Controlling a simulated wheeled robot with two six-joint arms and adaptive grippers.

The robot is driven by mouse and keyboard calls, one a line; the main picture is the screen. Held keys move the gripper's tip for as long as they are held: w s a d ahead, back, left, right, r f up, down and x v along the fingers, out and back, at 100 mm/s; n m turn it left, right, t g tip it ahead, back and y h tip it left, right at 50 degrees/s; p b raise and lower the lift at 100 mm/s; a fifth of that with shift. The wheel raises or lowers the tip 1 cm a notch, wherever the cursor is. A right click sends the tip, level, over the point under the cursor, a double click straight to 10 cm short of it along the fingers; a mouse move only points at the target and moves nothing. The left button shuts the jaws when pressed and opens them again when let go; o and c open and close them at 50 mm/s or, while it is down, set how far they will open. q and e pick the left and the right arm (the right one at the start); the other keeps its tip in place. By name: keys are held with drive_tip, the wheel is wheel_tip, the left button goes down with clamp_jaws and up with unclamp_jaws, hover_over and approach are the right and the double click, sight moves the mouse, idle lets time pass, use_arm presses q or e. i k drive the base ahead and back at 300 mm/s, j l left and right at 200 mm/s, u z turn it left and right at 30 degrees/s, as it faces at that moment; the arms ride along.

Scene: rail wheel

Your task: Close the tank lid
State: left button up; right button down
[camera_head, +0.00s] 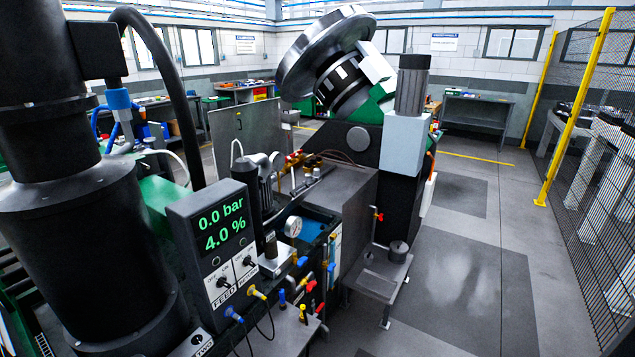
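The tank (345,210) is a dark box in the middle of the view, below the big tilted wheel. Its near part is open at the top and shows blue inside (312,228). A flat grey panel (246,138) stands upright behind the tank's fittings, with a small handle-like mark on it. It may be the raised lid, but I cannot tell whether it is joined to the tank. A round pressure gauge (293,226) stands at the tank's near edge.
A control box (222,240) reads 0.0 bar and 4.0 %. A tilted metal wheel (325,50) rises behind. A small grey stand (378,273) is right of the tank. Open floor (465,270) lies right, before a mesh fence (600,170).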

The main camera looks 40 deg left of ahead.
sight(293, 200)
drive_tip(key=i+u, duration=0.4)
drive_tip(key=i+l+u, duration=0.15)
drive_tip(key=u, duration=0.2)
drive_tip(key=i+l+u, duration=0.25)
drive_tip(key=u, duration=0.15)
drive_tip(key=i+l+u, duration=0.4)
drive_tip(key=k+j, duration=0.05)
drive_tip(key=j, duration=0.05)
